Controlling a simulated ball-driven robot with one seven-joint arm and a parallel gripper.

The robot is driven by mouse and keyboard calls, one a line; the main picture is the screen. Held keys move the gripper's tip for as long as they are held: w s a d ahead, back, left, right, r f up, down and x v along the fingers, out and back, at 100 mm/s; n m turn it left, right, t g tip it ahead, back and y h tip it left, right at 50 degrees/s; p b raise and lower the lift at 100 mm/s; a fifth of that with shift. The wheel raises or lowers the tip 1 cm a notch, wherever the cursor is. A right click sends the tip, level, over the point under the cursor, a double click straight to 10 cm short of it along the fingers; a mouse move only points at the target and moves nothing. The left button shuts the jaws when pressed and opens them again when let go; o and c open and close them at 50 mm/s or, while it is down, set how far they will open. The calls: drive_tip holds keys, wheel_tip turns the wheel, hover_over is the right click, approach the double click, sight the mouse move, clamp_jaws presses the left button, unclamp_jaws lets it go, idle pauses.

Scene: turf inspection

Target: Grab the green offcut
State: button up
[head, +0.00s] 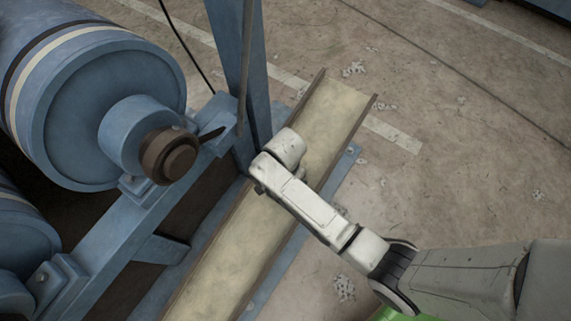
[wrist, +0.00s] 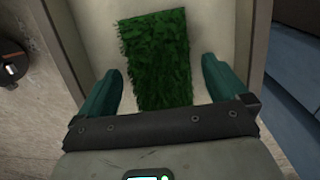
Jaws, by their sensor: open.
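The green offcut (wrist: 158,55) is a rectangular piece of turf, seen in the wrist view. It lies on the pale floor of a long tray, partly between and partly beyond my fingertips. My gripper (wrist: 162,82) is open, with one teal finger on each side of the offcut and a gap on both sides. The offcut's near end is hidden behind the gripper's dark crossbar. In the head view my arm reaches over the tray (head: 318,108), and the offcut and the fingers are hidden there.
The tray has raised side rims. A blue steel frame (head: 240,60) with a large blue roller (head: 105,110) stands along the tray's left side in the head view. Concrete floor (head: 440,130) with small pale scraps lies open to the right.

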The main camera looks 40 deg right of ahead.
drive_tip(key=shift+f, duration=0.1)
drive_tip(key=shift+c, duration=0.2)
drive_tip(key=c, duration=1)
